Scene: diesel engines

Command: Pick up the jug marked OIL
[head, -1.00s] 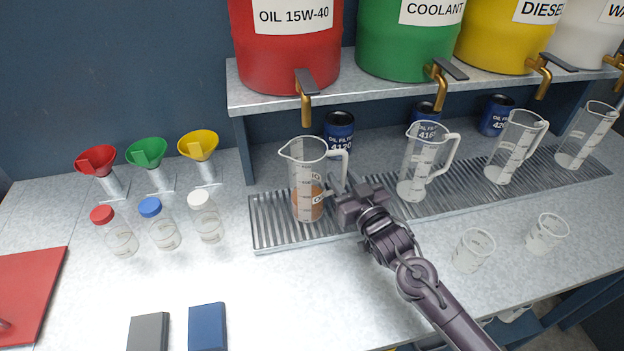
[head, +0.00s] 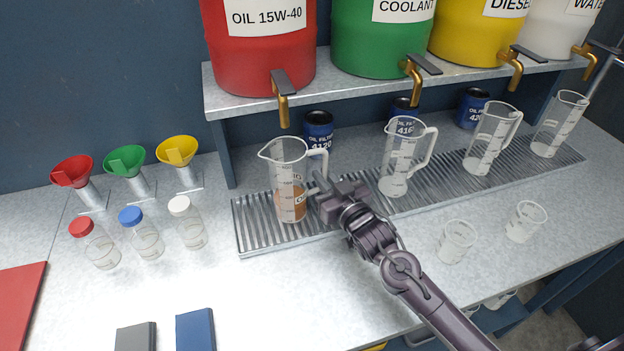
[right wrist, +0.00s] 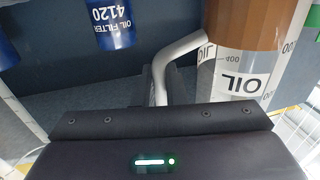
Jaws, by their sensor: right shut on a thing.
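The jug marked OIL (head: 290,178) is clear, with brown liquid in its lower part. It stands upright on the left part of the ribbed drip tray (head: 246,235), below the red drum's tap. My right gripper (head: 322,190) is at its right side, shut on the jug's handle. In the right wrist view, the handle (right wrist: 176,52) runs down between the dark fingers, and the jug's OIL label (right wrist: 232,85) is close beyond them. The fingertips are partly hidden there. My left gripper is not in view.
More clear jugs stand along the tray to the right, the nearest (head: 402,160) close by. Oil filter cans (head: 318,130) stand behind. The red drum's tap (head: 283,100) hangs above the OIL jug. Two small beakers (head: 456,241) stand in front. Capped bottles (head: 143,235) and funnels are at left.

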